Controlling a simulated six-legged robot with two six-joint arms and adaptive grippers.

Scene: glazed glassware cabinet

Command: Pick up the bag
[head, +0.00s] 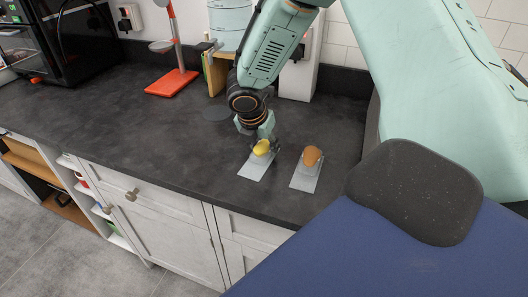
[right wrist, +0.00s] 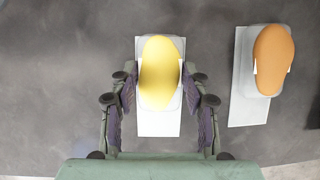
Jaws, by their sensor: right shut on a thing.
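No thing is plainly recognisable as a bag. A rounded yellow thing (head: 262,148) sits on a pale flat sheet (head: 252,171) on the dark counter. In the right wrist view the yellow thing (right wrist: 159,72) lies over a whitish rounded base, with the sheet (right wrist: 158,122) beneath. My right gripper (head: 262,139) comes down over it from above and behind. Its fingers (right wrist: 160,78) stand on both sides of the yellow thing and its base, shut on it. The finger contact is partly hidden in the head view. My left gripper is out of view.
A similar orange thing (head: 312,155) on its own pale sheet (head: 304,182) stands close on the right. Further back are a red-based stand (head: 172,82), boards (head: 216,72) and a black appliance (head: 75,40). The counter's left side is clear.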

